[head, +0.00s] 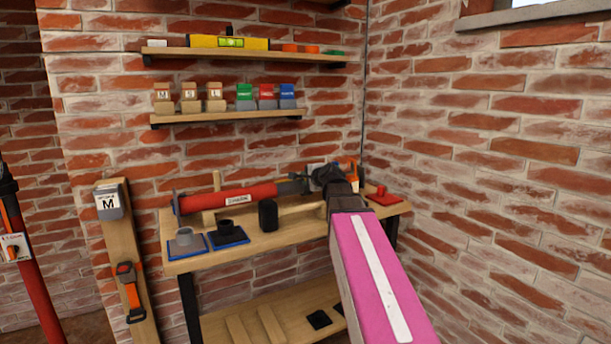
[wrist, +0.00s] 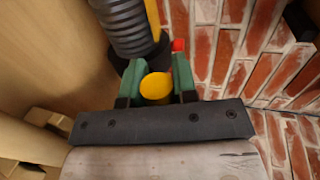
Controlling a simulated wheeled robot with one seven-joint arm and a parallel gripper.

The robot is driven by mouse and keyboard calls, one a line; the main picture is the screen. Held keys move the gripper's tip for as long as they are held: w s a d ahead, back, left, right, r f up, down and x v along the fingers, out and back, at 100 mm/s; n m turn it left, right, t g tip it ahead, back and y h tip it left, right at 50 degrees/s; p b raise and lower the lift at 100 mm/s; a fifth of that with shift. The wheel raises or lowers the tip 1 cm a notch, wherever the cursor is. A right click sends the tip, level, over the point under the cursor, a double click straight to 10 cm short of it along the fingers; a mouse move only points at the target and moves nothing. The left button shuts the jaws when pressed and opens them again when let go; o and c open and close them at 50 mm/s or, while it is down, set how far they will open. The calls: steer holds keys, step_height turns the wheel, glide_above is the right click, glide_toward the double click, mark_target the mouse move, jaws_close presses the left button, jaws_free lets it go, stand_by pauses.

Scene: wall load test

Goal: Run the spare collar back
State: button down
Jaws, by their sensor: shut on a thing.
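A red prop tube (head: 235,198) with a white label lies across a wooden rest on the bench. Its dark threaded end runs right toward my gripper (head: 322,178). In the wrist view, a black ribbed screw (wrist: 128,25) enters a dark ring-like part (wrist: 152,52), seemingly the collar. My gripper's green fingers (wrist: 157,78) are shut on a yellow round-ended piece (wrist: 156,88) beside that ring. Whether this piece is the collar's handle cannot be told. In the head view, my wrist hides most of the collar and the grip.
The wooden bench (head: 190,262) carries a blue tray (head: 205,252) with a grey cup-like part, another with a black one, a black cylinder (head: 268,214) and a red tray (head: 384,201). Brick walls close in behind and right. Shelves (head: 225,117) hang above.

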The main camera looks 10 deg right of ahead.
steer(key=shift+s+f, duration=0.3)
steer(key=shift+f, duration=0.3)
stand_by(0.3)
steer(key=c, duration=0.9)
jaws_free()
steer(key=shift+s+d, duration=0.1)
steer(key=v, duration=1)
steer(key=shift+s, duration=0.3)
steer(key=shift+d, duration=0.1)
